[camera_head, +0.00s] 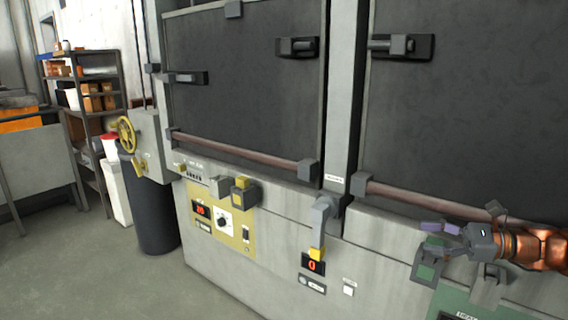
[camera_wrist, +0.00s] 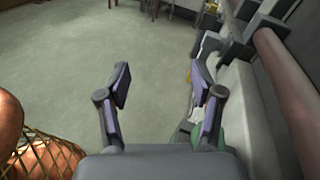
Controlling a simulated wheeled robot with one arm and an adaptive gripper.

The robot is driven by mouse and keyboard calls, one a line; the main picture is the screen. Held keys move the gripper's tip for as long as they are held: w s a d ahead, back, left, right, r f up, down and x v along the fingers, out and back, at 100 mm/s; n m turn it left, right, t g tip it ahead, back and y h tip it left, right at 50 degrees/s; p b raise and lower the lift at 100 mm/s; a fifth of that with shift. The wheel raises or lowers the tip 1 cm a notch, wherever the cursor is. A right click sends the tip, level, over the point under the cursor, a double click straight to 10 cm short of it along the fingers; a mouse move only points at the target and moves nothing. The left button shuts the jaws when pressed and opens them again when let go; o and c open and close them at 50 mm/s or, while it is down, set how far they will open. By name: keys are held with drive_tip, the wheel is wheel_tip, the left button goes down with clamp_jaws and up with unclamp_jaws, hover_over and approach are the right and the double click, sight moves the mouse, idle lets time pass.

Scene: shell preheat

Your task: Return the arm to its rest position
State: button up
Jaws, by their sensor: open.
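My gripper (camera_head: 442,238) is at the lower right of the head view, in front of the oven's lower panel. My orange arm reaches in from the right edge behind it. In the wrist view my gripper (camera_wrist: 160,88) has its two purple-padded fingers spread apart. Nothing is between them except a view of the grey floor. The gripper overlaps a green-faced switch box (camera_head: 427,271) in the head view; I cannot tell whether they touch.
The large oven (camera_head: 270,262) has dark doors and a reddish bar (camera_head: 240,151). A yellow control panel (camera_head: 222,222), a grey lever with yellow tip (camera_head: 319,225) and a yellow handwheel (camera_head: 125,134) are on it. A dark bin (camera_head: 152,205) and shelves stand left. The floor (camera_wrist: 150,45) ahead is clear.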

drive_tip(key=s+a+r+n+g+h+p, duration=0.1)
drive_tip(key=s+a+n+g, duration=0.15)
drive_tip(key=a, duration=0.55)
drive_tip(key=s+a+r+n+g+h, duration=0.1)
drive_tip(key=s+a+n+g, duration=0.2)
drive_tip(key=a, duration=0.5)
drive_tip(key=s+a+f+n+g+h+p, duration=0.1)
drive_tip(key=s+a+f+n+g+h, duration=0.15)
drive_tip(key=s+a+n, duration=0.45)
drive_tip(key=s+a+f+n+g+h+p, duration=0.1)
drive_tip(key=s+f+n+h, duration=0.15)
drive_tip(key=s, duration=0.25)
drive_tip(key=s+a+f+n+h+p, duration=0.1)
drive_tip(key=s+a+h, duration=0.15)
drive_tip(key=s, duration=0.25)
drive_tip(key=s+d+f+n+h+p, duration=0.1)
drive_tip(key=s+d+f+n+h, duration=0.3)
drive_tip(key=s+d, duration=0.4)
drive_tip(key=shift+s+h, duration=0.8)
drive_tip(key=shift+h, duration=0.05)
